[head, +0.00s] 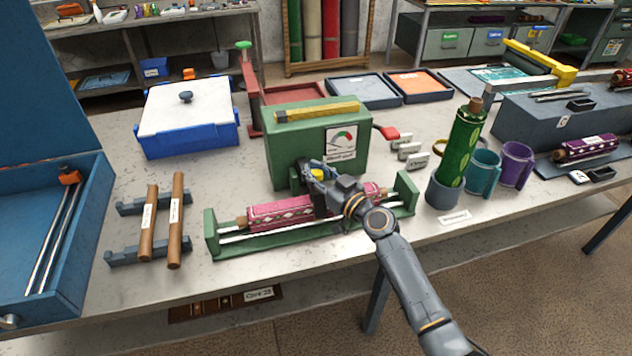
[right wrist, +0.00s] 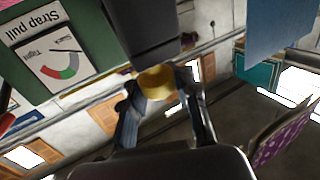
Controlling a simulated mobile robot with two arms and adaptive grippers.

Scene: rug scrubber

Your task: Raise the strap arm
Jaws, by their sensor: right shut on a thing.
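The green strap-pull box (head: 300,140) with its dial stands at the middle of the bench. The dial, labelled "Strap pull", also shows in the right wrist view (right wrist: 57,60). A dark grey strap arm (right wrist: 145,30) with a yellow end (right wrist: 157,82) is at the box's front. My right gripper (head: 318,175) is at this front, with its fingers shut on the yellow end. The strap arm is mostly hidden behind my gripper in the head view. Below, a pink patterned roll (head: 280,213) lies in a green cradle (head: 228,246); my arm covers part of it. My left gripper is out of view.
Wooden rollers (head: 175,222) on grey rests lie to the left, beside an open blue case (head: 85,245). A green roll (head: 462,150) stands upright in a grey cup (head: 444,190) to the right. A red handle (head: 387,132) sticks out from the box's right side.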

